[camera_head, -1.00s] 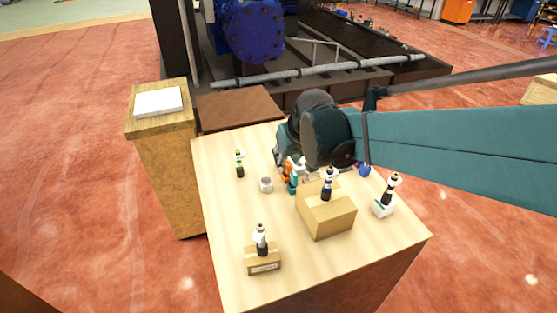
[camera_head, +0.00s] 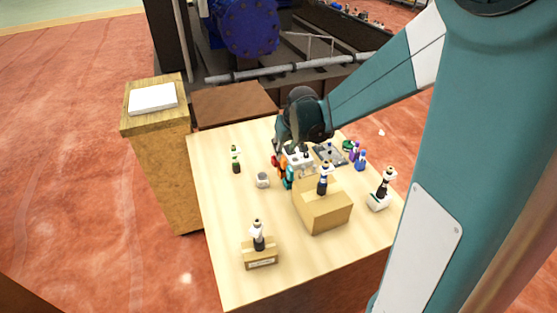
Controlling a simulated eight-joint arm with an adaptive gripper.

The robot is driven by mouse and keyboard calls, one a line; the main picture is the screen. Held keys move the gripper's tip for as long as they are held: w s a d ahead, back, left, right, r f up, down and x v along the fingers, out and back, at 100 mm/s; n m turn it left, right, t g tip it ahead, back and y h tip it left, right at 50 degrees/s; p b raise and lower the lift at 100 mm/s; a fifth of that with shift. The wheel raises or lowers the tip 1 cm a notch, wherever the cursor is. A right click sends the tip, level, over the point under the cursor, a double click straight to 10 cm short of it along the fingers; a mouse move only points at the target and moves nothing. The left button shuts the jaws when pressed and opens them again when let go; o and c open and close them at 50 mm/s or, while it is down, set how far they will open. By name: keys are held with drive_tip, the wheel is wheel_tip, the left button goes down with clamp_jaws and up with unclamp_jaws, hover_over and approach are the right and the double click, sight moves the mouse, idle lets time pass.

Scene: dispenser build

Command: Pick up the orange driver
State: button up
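An orange tool (camera_head: 282,168), which looks like the orange driver, is on the light wooden table (camera_head: 225,215), behind and left of the cardboard box. It is small and partly covered by my gripper (camera_head: 284,157). My dark gripper hangs over the middle of the table, right at the orange tool. The fingers are too small and too hidden to show whether they are apart or touch the tool. A teal item (camera_head: 288,178) stands close in front of the orange one.
A cardboard box (camera_head: 328,211) bears a dark bottle (camera_head: 323,180). A white cup (camera_head: 262,180) and a green bottle (camera_head: 236,160) stand left. A smaller box with a bottle (camera_head: 258,240) is at front; blue and purple bottles (camera_head: 360,160) are right. The front-left tabletop is clear.

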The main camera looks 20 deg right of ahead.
hover_over(284, 159)
drive_tip(key=s, duration=0.2)
wheel_tip(284, 159, down, 6)
drive_tip(key=shift+s+d+r, duration=0.15)
drive_tip(key=shift+s, duration=0.05)
drive_tip(key=shift+x, duration=1.25)
drive_tip(key=shift+p+x, duration=0.65)
drive_tip(key=shift+x, duration=1.95)
clamp_jaws()
